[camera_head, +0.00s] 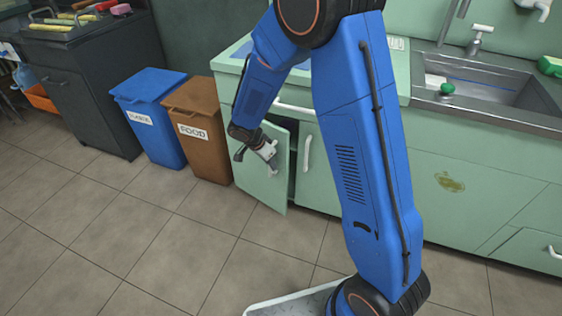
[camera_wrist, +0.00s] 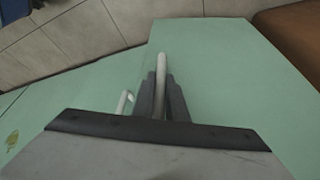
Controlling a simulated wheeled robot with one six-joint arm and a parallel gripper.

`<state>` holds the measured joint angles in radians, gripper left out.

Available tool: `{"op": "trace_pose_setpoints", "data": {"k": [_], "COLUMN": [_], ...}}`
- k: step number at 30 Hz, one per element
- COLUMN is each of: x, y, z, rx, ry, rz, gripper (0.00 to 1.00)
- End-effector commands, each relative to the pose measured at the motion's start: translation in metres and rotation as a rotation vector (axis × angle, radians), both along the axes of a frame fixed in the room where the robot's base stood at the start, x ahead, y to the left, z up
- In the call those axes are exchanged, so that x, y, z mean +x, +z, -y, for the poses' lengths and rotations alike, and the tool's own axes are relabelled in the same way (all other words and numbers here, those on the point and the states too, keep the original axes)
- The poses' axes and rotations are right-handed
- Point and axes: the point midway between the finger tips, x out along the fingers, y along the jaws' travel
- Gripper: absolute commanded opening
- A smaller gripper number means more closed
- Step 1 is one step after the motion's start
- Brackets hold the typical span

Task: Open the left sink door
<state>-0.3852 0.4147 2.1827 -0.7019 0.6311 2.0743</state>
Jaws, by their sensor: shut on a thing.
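The left sink door (camera_head: 265,190) is a pale green panel and stands partly open, with a dark gap along its right edge. My gripper (camera_head: 268,157) is at the front of this door, near its upper right part. In the wrist view the door (camera_wrist: 220,70) lies close beneath my gripper (camera_wrist: 161,95). The two fingers are shut around the door's white upright handle (camera_wrist: 161,68). The handle's lower part is hidden between the fingers.
The neighbouring green door has a white handle (camera_head: 307,153) just right of the gap. A brown bin (camera_head: 193,110) marked FOOD stands close at the left, beside a blue bin (camera_head: 150,100). A metal sink (camera_head: 490,85) is at the right. The tiled floor (camera_head: 190,225) in front is clear.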

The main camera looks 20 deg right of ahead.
Motion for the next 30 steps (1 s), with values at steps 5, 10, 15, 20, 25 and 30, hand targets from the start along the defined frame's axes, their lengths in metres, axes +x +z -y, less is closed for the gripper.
{"op": "trace_pose_setpoints", "data": {"k": [5,10,15,20,25,30], "x": [-0.014,-0.026,-0.033,-0.031,-0.023,-0.008], "y": [0.000,0.000,0.000,-0.001,-0.001,-0.001], "z": [-0.046,-0.089,-0.134,-0.177,-0.220,-0.260], "rx": [0.000,0.000,-0.001,0.000,-0.001,0.000], "ry": [-0.164,-0.327,-0.369,-0.368,-0.369,-0.369], "rz": [0.000,-0.001,0.000,-0.001,-0.002,-0.002], "gripper": [0.00,0.00,0.00,0.00,0.00,0.00]}}
